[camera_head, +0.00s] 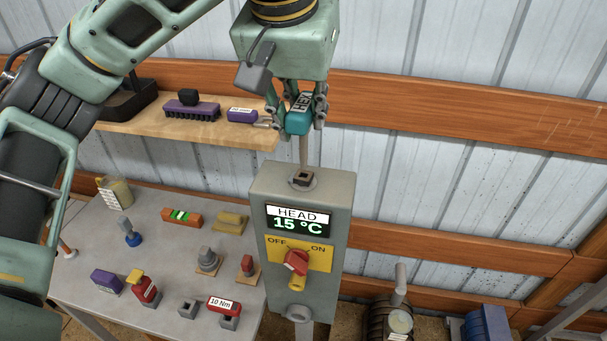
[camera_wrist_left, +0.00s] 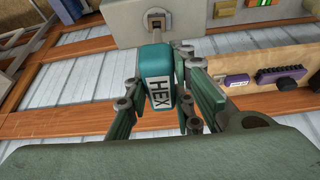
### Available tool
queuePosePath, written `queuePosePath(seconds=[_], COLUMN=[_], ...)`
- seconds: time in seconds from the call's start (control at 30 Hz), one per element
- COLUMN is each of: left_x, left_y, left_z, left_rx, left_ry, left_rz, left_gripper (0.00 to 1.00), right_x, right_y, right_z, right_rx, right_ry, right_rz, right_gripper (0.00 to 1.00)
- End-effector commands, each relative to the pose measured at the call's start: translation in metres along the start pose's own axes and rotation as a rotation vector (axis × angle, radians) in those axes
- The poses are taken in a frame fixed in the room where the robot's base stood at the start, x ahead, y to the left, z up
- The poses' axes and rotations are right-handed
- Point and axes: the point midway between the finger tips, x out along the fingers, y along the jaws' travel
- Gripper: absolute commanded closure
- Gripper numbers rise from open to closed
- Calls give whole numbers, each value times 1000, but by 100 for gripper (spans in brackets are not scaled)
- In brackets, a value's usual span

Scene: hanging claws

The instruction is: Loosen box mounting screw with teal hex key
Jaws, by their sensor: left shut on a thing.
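A teal hex key (camera_head: 299,115) with a "HEX" label is held upright above the grey control box (camera_head: 262,200). My left gripper (camera_head: 300,112) is shut on its teal handle. The key's grey shank points down to the screw socket (camera_head: 303,179) on the box top, and its tip appears to be at the socket. In the left wrist view the handle (camera_wrist_left: 155,75) is between the fingers, and the shank runs to the socket (camera_wrist_left: 154,29). The exact depth of the tip in the socket is hidden. My right gripper is not in view.
The box front has a display reading 15 °C and a red switch (camera_head: 296,262) on a yellow OFF/ON plate. A wooden shelf (camera_head: 190,129) holds a purple brush (camera_head: 191,110). A grey table (camera_head: 195,240) with several tools stands left, and a barrel (camera_head: 390,320) stands lower right.

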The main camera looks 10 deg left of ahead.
Motion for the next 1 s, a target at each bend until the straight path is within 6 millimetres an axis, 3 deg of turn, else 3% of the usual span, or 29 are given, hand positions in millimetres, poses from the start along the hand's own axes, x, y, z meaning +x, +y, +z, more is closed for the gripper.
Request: queuePosePath(seconds=[0.43,0.8,1.0], left_x=[-5,-37,-39], left_y=[0,0,0], left_z=[-2,-16,-17], left_rx=[0,0,1], left_ry=[1,2,1], left_rz=[0,0,0], left_gripper=[100,100,100], right_x=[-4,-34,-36], right_y=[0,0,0], right_z=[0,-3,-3], right_rx=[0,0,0], right_ry=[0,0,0], right_rz=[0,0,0], right_gripper=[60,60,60])
